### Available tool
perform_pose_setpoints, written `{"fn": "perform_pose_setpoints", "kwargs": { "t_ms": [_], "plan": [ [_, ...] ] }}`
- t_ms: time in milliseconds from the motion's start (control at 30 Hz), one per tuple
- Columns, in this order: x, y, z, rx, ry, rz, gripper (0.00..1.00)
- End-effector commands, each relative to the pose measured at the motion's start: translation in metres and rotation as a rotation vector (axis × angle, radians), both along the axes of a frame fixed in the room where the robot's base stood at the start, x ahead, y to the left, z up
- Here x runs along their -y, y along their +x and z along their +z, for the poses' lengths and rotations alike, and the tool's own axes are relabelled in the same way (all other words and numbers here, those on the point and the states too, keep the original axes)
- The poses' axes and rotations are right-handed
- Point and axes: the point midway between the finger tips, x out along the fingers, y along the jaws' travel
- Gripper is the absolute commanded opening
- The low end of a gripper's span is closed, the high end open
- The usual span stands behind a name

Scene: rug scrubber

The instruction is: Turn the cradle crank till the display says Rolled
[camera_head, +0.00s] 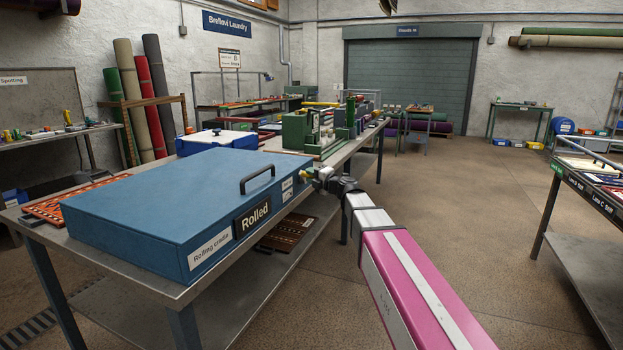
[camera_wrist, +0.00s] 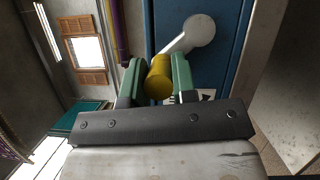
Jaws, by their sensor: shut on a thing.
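The rolling cradle (camera_head: 170,205) is a closed blue box with a dark handle on its lid, standing on a metal table. Its front carries a "Rolling cradle" label and a dark display (camera_head: 253,215) that reads "Rolled". My gripper (camera_head: 312,177) is at the right end of the cradle's front. In the wrist view its two green fingers (camera_wrist: 157,82) are shut on the crank's yellow knob (camera_wrist: 159,77). A pale crank arm runs from the knob up to a round grey hub (camera_wrist: 199,30) on the blue face. In the head view the crank is mostly hidden by my gripper.
An orange-red slatted rack (camera_head: 48,207) lies on the table's left end, partly behind the cradle. A white-topped blue box (camera_head: 217,141) and a green machine (camera_head: 300,130) stand farther back. The floor (camera_head: 470,220) to the right is clear up to another table.

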Motion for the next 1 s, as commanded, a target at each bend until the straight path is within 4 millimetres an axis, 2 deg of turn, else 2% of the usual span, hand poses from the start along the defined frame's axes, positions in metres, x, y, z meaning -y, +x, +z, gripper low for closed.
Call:
{"fn": "perform_pose_setpoints", "kwargs": {
  "t_ms": [500,533,600,867,1000],
  "plan": [
    [-0.0001,0.0014,0.0002,-0.019,0.007,0.001,0.02],
    [-0.0001,0.0014,0.0002,-0.019,0.007,0.001,0.32],
    [0.0,0.0013,0.0003,-0.019,0.007,0.001,0.51],
    [0.0004,0.0006,0.0004,-0.019,0.006,0.001,0.51],
    [0.0075,-0.0062,-0.0001,-0.019,0.006,-0.001,0.51]
  ]
}}
